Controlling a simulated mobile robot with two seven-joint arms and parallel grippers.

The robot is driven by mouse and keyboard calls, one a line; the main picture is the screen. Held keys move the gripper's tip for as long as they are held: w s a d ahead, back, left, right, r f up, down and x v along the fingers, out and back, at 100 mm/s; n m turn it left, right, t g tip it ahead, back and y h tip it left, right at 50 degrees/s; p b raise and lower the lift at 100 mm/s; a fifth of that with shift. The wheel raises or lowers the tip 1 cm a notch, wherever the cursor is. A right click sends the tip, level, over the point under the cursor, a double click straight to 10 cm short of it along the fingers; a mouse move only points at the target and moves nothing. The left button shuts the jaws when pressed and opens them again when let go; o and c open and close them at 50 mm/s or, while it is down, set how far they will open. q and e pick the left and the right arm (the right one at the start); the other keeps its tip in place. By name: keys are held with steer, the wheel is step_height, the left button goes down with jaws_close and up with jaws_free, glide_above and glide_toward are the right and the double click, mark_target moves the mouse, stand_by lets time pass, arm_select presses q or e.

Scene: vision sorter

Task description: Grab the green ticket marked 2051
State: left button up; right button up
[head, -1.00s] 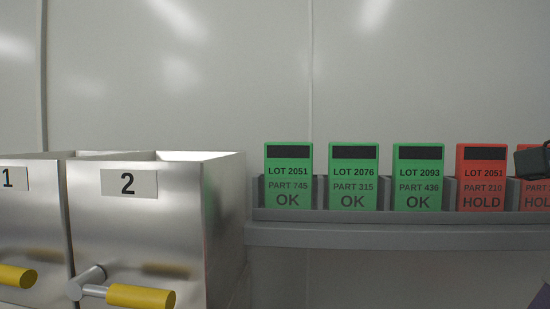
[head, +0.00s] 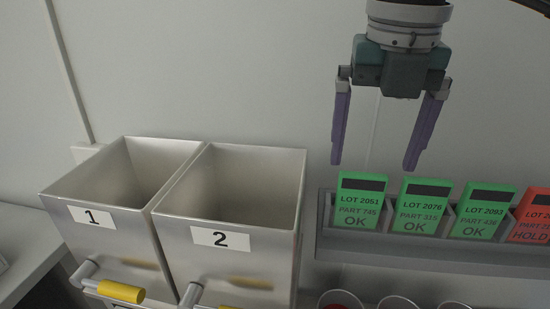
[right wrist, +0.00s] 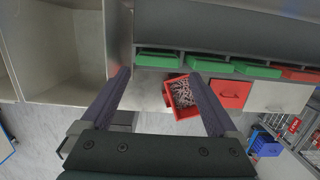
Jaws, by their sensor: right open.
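The green ticket marked LOT 2051, PART 745, OK (head: 358,207) stands upright in the leftmost slot of a grey rack (head: 420,250). Green tickets LOT 2076 (head: 415,212) and LOT 2093 (head: 482,214) stand to its right. A red HOLD ticket (head: 533,222) is partly cut off at the right edge. My right gripper (head: 376,165) is open and empty, pointing down, with its fingertips just above the 2051 ticket in the head view. In the right wrist view its fingers (right wrist: 160,90) are apart, with green ticket tops beyond them. My left gripper is not in view.
Metal bins labelled 1 (head: 92,218) and 2 (head: 220,238) stand open left of the rack, with yellow-gripped handles. Several round containers (head: 396,302) sit below the rack. The right wrist view shows a red bin of small parts (right wrist: 183,95).

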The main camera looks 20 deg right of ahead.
mark_target(364, 174)
steer(key=shift+w+f+p, duration=0.1)
steer(key=shift+f+p, duration=0.2)
steer(key=shift+p, duration=0.05)
steer(key=f+p, duration=0.1)
steer(key=w+f+p, duration=0.1)
steer(key=f, duration=0.1)
steer(key=shift+d+f, duration=0.2)
steer(key=shift+f, duration=0.1)
steer(key=shift+w+f, duration=0.15)
steer(key=shift+f, duration=0.4)
steer(key=c, duration=1.1)
